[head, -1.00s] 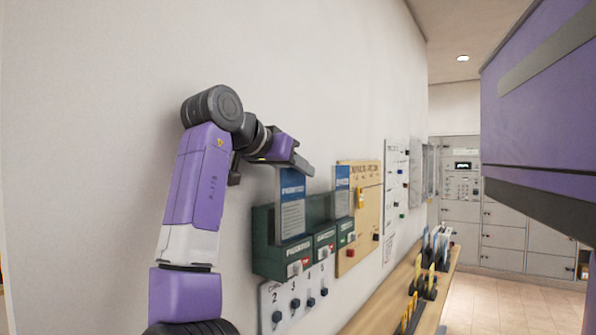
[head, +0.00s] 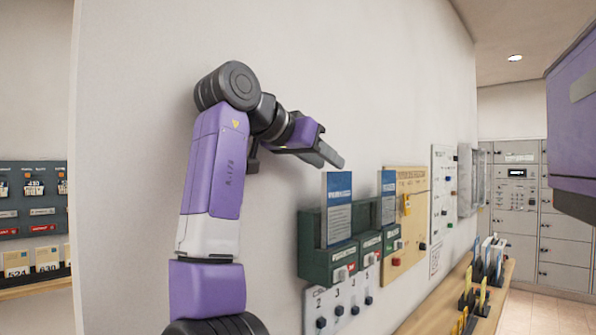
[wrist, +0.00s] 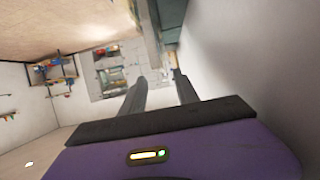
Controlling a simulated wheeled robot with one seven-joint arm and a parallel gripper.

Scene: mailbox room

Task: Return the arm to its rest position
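My arm is purple, white and black. It rises at the left of the head view and bends over at a dark elbow joint. My gripper (head: 328,157) is at its end, pointing right and slightly down, above the green card holder (head: 313,262) on the wall. In the wrist view my gripper (wrist: 158,82) shows two dark fingers standing apart, with nothing between them. A blue-and-white card (head: 338,212) stands in the holder just below the fingers, apart from them in the picture. A second card (head: 388,195) stands farther right.
The white wall (head: 130,160) runs close beside my arm. A tan board (head: 408,215) and white switch panels hang along it. A wooden shelf (head: 425,315) with upright items juts out at lower right. Grey lockers (head: 515,210) stand at the back. Another panel (head: 30,195) is at far left.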

